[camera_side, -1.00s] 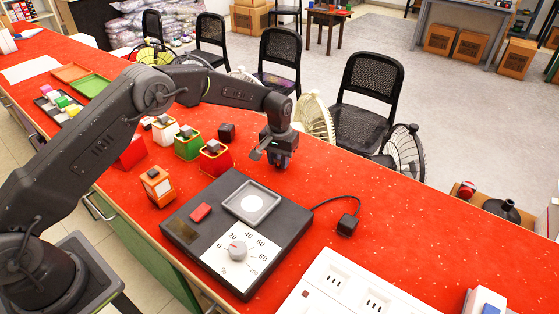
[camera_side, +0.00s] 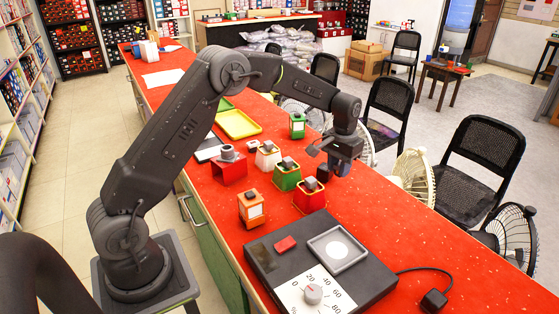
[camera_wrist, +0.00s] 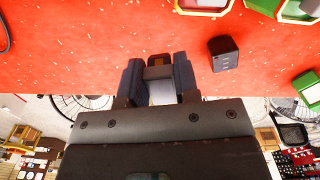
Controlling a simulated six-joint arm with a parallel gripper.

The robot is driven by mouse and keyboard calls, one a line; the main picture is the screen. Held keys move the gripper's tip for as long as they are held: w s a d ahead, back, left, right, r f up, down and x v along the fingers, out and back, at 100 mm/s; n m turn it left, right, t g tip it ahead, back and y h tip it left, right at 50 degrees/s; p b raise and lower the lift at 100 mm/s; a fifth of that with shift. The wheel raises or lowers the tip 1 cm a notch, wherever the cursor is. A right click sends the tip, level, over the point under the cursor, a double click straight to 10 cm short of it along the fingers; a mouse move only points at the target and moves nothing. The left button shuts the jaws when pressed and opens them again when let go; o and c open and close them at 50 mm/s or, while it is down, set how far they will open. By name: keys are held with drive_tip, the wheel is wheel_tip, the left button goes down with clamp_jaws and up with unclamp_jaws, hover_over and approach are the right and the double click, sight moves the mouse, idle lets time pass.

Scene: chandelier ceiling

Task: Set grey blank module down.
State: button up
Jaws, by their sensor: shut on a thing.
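My gripper (camera_side: 340,165) is above the red counter, right of the row of coloured holders. In the wrist view my gripper (camera_wrist: 159,80) has its two dark fingers shut on a small dark block (camera_wrist: 159,73), which I take for the grey blank module. A brownish patch shows at its far end. Most of it is hidden by the fingers and wrist, and in the side view I cannot pick it out from the fingers. I cannot tell whether it touches the counter.
A small black cube (camera_side: 323,173) stands close to my gripper; it also shows in the wrist view (camera_wrist: 223,53). Red (camera_side: 308,198), green (camera_side: 286,177) and white (camera_side: 267,158) holders stand left. A dial device (camera_side: 270,262) lies in front. The counter right of my gripper is clear.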

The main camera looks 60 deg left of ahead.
wheel_tip(320, 180, up, 5)
drive_tip(key=shift+r, duration=0.2)
drive_tip(key=a+n, duration=0.3)
drive_tip(key=a, duration=0.8)
drive_tip(key=n, duration=1.2)
hover_over(213, 154)
drive_tip(key=shift+n, duration=0.3)
wheel_tip(213, 154, down, 16)
drive_tip(key=shift+r, duration=0.2)
drive_tip(key=shift+f, duration=0.15)
drive_tip(key=o, duration=0.9)
